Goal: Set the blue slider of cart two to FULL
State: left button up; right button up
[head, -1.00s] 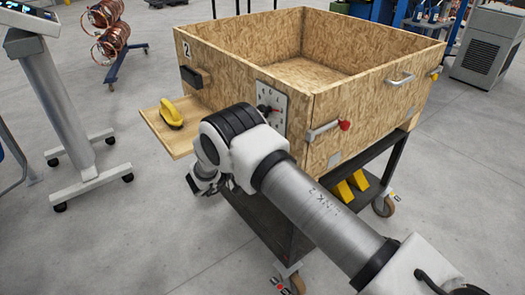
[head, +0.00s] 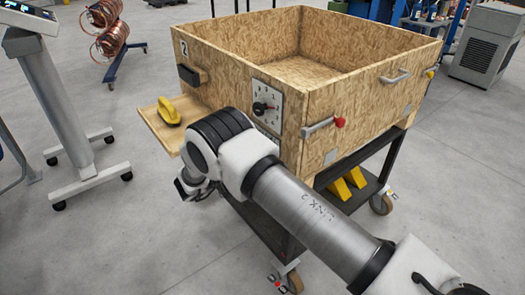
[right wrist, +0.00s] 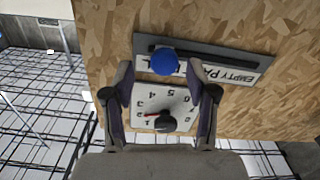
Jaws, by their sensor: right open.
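Cart two is a chipboard box (head: 350,135) marked 2 on a dark wheeled frame. In the right wrist view, the blue slider knob (right wrist: 165,61) sits in a dark slot on a label plate (right wrist: 238,76). In the head view my right arm hides the slider and most of this gripper.
A numbered dial (head: 266,105) with a black knob is on the same wall, close to the fingers. A wooden side shelf (head: 160,122) holds a yellow-handled thing (head: 167,111). A red-tipped lever (head: 322,127) sticks out at the corner.

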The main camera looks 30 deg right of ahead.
jog(key=a, duration=0.9)
jog(key=shift+s, duration=0.4)
jog(key=shift+d, duration=0.15)
jog(key=s+d+f+n+t+y+p, duration=0.2)
jog(key=s+d+f+n+t+y, duration=0.1)
jog(key=s+f+n+t+y, duration=0.25)
jog(key=s+d+f+n+t+y+p, duration=0.25)
jog(key=f+n+y, duration=0.25)
jog(key=f+n, duration=0.3)
jog(key=s+a+f+g+y, duration=0.1)
jog(key=s+a+g+y, duration=0.1)
jog(key=s, duration=0.7)
jog(key=s+a+f+g+y+p, duration=0.1)
jog(key=s+a+g+y, duration=0.2)
jog(key=s, duration=0.7)
jog(key=s+a+f+g+y, duration=0.2)
jog(key=s+g, duration=0.2)
jog(key=s, duration=0.5)
jog(key=shift+s+a+n+y+p, duration=0.2)
jog(key=shift+n+y+p, duration=0.15)
jog(key=shift+n, duration=0.1)
